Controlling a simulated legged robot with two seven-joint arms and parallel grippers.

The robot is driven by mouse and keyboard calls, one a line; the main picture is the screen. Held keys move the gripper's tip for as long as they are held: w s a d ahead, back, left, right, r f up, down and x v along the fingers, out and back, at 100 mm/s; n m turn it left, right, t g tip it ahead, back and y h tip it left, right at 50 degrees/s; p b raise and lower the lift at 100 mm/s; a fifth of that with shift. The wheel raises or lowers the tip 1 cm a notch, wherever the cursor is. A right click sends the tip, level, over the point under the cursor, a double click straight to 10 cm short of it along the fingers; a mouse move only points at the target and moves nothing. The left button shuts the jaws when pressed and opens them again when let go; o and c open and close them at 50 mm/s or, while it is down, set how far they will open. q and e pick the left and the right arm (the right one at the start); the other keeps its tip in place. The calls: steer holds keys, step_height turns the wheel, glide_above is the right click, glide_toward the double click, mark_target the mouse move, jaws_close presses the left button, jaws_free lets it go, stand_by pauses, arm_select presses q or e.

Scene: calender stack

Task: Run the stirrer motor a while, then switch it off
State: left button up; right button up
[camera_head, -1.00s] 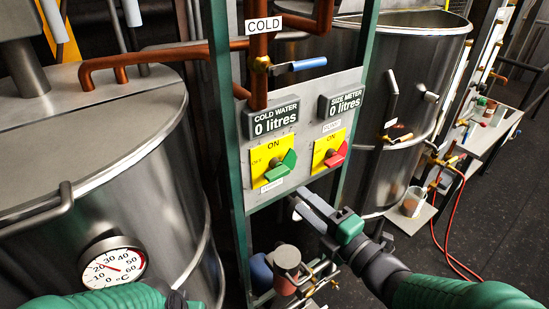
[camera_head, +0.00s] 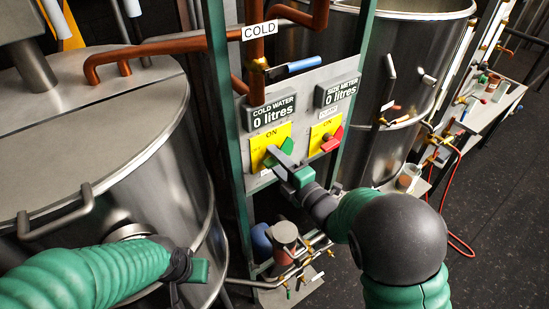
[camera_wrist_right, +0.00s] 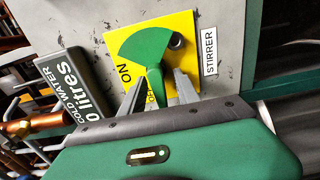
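The yellow stirrer switch plate (camera_head: 258,143) carries a green switch (camera_head: 287,147) on the grey panel, partly hidden by my right gripper (camera_head: 272,156). In the right wrist view the green switch (camera_wrist_right: 146,50) is a fan-shaped lever beside the STIRRER label (camera_wrist_right: 209,52). The two fingers of my right gripper (camera_wrist_right: 160,78) stand apart, with the lever's narrow part between them; a little yellow shows beside it. Whether the fingers touch it is unclear. My left gripper (camera_head: 199,271) is low at the left, in front of the steel tank; its fingers cannot be made out.
A red switch (camera_head: 332,139) on its own yellow plate is close to the right. Above are two meters reading 0 litres and a blue-handled valve (camera_head: 304,64). Steel tanks stand left (camera_head: 150,190) and right (camera_head: 430,60). Pipes and a small pump (camera_head: 284,235) lie below.

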steer(key=shift+s+d, duration=0.1)
steer(key=shift+d, duration=0.25)
steer(key=c, duration=0.4)
jaws_close()
arm_select(q)
steer(key=shift+s+d+r, duration=0.1)
steer(key=shift+s+d, duration=0.05)
steer(key=shift+d, duration=0.1)
arm_select(e)
steer(key=shift+a, duration=0.2)
